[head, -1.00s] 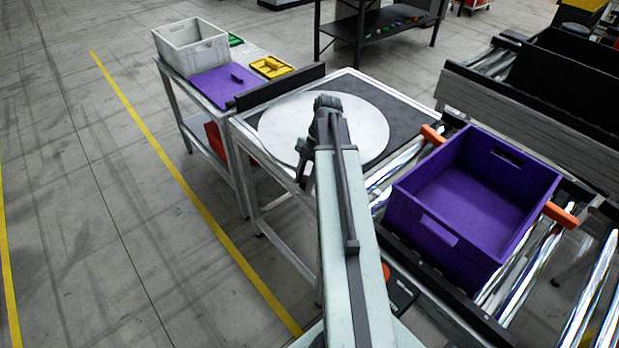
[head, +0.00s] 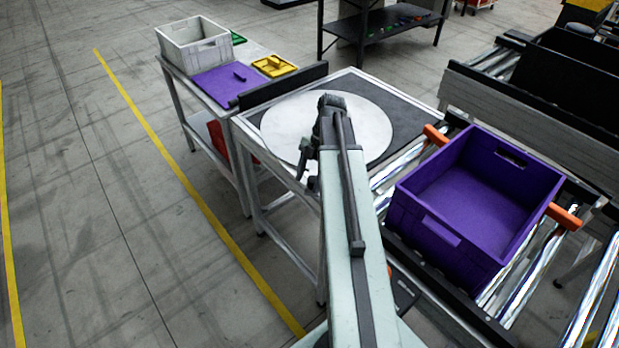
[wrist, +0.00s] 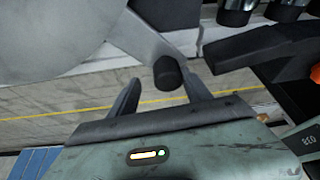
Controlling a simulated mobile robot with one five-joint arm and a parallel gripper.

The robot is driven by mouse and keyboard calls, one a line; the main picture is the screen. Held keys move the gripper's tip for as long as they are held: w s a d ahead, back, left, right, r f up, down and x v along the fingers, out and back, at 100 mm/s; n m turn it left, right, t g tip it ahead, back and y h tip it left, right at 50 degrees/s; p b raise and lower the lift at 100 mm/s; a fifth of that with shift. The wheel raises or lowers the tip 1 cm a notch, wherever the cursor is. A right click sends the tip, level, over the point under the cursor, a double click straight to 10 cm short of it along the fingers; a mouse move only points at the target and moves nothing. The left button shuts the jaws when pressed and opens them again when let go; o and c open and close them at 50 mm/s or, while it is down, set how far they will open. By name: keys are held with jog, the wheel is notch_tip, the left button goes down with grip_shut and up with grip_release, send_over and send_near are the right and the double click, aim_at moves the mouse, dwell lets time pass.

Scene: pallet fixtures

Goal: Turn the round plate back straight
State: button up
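The round plate (head: 370,125) is a pale disc lying flat on a dark-topped table. My arm covers part of it in the head view. In the wrist view the plate (wrist: 50,40) fills the upper left. An arm sticks out from its edge and bears a dark upright knob (wrist: 168,74). My gripper (wrist: 160,84) is open, with one finger on each side of the knob. A gap shows between the left finger and the knob; the right finger is closer. In the head view my gripper (head: 304,163) is at the plate's near edge.
A purple crate (head: 440,232) sits on a roller conveyor right of the table, between orange stops (head: 563,216). A black bar (head: 283,86) edges the table's far left side. A side table holds a grey bin (head: 195,48) and a purple panel (head: 222,84). Floor at left is clear.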

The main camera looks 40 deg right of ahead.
jog(key=p+v, duration=0.7)
jog(key=shift+r, duration=0.4)
jog(key=shift+d, duration=0.15)
